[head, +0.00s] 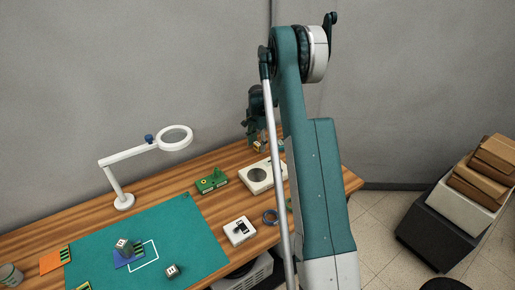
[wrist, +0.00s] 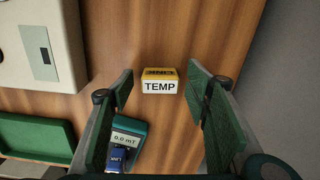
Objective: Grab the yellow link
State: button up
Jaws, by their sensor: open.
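A small block with a yellow face (wrist: 160,73) lies on the wooden table in the wrist view. The yellow face carries dark lettering that looks like an upside-down LINK, and the white face toward me reads TEMP. My gripper (wrist: 160,98) is open, with one green-padded finger on each side of the picture. The yellow block shows in the gap between the fingers, ahead of them, and neither finger appears to touch it. In the head view my gripper is at the far end of the table, partly hidden by my arm, and the block cannot be told clearly there.
A teal meter (wrist: 128,128) reading 0.0 mT, with a blue block (wrist: 118,158) at it, is close by the left finger. A white device (wrist: 40,45) and a green tray (wrist: 35,135) are at left. A grey wall (wrist: 285,90) is at right.

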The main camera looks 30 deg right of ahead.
aim_at(257, 143)
dwell(0.3)
jog(key=c, duration=1)
jog(key=shift+r, duration=5)
